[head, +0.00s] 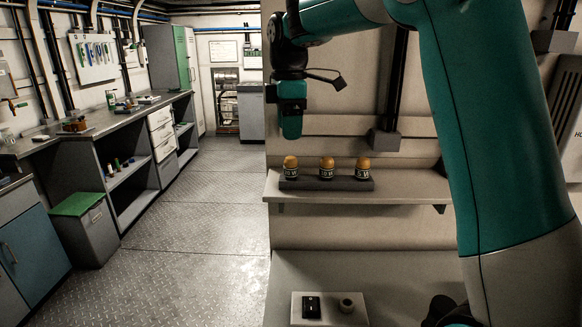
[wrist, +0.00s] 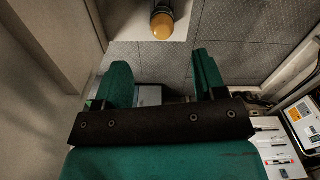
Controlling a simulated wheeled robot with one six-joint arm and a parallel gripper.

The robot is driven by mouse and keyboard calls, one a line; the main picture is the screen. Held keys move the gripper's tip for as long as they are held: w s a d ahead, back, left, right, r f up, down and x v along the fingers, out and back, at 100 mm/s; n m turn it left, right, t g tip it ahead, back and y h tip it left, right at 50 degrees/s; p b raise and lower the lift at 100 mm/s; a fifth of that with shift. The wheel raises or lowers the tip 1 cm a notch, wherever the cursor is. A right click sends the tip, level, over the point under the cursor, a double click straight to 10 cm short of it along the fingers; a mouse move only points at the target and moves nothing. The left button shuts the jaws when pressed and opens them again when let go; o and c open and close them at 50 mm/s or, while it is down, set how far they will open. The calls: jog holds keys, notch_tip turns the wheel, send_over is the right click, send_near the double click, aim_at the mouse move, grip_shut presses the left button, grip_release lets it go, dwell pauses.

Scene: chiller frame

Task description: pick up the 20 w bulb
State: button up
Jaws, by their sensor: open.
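Three bulbs with yellow-orange domes and dark labelled bases stand upright in a row: a left bulb (head: 291,167), a middle bulb (head: 327,168) and a right bulb (head: 362,169). Their labels end in "W", but the numbers are too small to read surely, so I cannot tell which is the 20 W bulb. My gripper (head: 291,136) hangs above the row, over the left bulb in the head view. In the wrist view my gripper (wrist: 163,75) is open and empty, its two green fingers apart. One bulb (wrist: 162,26) shows beyond the fingers, not between them.
The bulbs stand in a dark holder (head: 326,185) on a pale wall shelf (head: 400,190). Below, a white plate (head: 330,297) holds a black block (head: 311,307) and a round ring (head: 347,305). A workbench (head: 95,127) runs along the left wall. The floor between is clear.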

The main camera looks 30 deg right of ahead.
aim_at(291, 156)
notch_tip(291, 156, down, 4)
jog(key=shift+f, duration=0.1)
jog(key=shift+s+f+p, duration=0.2)
jog(key=shift+f+p, duration=0.85)
jog(key=shift+f, duration=1.45)
jog(key=c, duration=1)
